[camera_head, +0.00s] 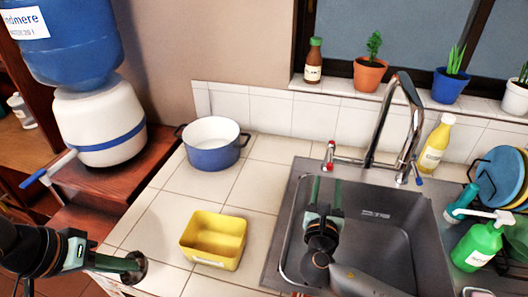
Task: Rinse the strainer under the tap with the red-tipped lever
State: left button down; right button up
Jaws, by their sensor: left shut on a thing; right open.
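My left gripper (128,263) is at the lower left, by the counter's left edge. It is shut on a small dark round thing, which looks like the strainer (138,272); its details are hard to make out. My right gripper (326,185) is open and empty over the left part of the sink (395,220), its fingers pointing toward the tap. The metal tap (385,125) stands behind the sink. Its red-tipped lever (330,154) is on the left, just beyond my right fingertips, apart from them as far as I can tell. A blue-tipped lever (418,180) is on the right.
A yellow tub (213,240) and a blue pot (213,153) stand on the tiled counter left of the sink. A water dispenser (100,122) is at the far left. A yellow bottle (434,145), green pump bottle (479,245) and plate rack (500,175) are at the right.

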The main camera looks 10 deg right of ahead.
send_near(332, 147)
jog(key=x, duration=0.5)
jog(key=shift+w+f, duration=0.1)
jog(key=shift+f, duration=0.25)
grip_shut()
dwell(1.1)
